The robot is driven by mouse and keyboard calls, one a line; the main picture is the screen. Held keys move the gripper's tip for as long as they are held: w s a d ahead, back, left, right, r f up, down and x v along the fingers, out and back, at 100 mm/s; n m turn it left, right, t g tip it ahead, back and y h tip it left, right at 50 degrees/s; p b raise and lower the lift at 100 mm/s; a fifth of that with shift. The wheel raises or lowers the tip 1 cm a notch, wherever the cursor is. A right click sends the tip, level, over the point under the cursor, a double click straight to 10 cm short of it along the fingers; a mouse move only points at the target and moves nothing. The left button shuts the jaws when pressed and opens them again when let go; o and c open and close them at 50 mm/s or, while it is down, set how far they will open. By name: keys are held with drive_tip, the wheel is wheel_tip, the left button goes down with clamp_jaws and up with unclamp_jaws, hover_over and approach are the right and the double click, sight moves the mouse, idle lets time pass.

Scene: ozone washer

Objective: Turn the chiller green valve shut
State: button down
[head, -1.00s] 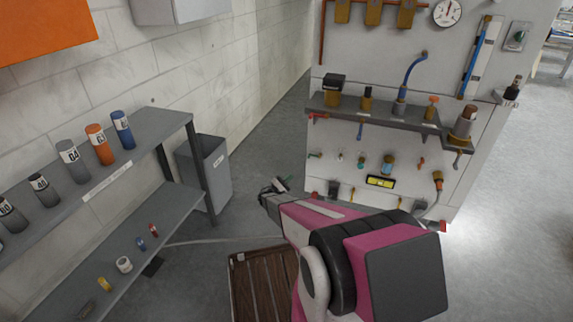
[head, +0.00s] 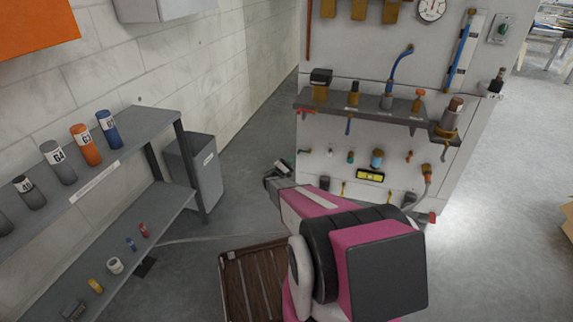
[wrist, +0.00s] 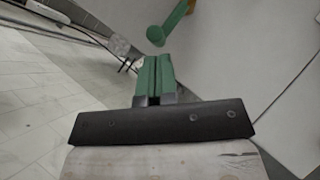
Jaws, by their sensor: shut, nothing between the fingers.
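A green lever-like handle (wrist: 175,22), probably the chiller green valve, shows at the top of the wrist view beside a pale panel. My gripper (wrist: 155,62) has two green fingers pressed together, pointing toward the handle. A gap shows between the fingertips and the handle in the picture; the depth is unclear. In the head view my gripper (head: 282,168) is small and dark at the left of the white equipment panel (head: 400,50), low down. I cannot make out the green handle clearly there.
A grey shelf unit (head: 160,125) with labelled cylinders stands at the left, with a grey bin (head: 195,170) beside it. A wooden slatted platform (head: 250,285) lies on the floor below my arm. The panel's ledge (head: 360,107) carries several fittings. Open floor lies right of the panel.

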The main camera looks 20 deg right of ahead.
drive_tip(key=shift+s+d+r, duration=0.2)
drive_tip(key=shift+d+r, duration=0.1)
drive_tip(key=shift+r, duration=0.1)
drive_tip(key=shift+r+m+g, duration=0.25)
drive_tip(key=shift+m+g, duration=0.25)
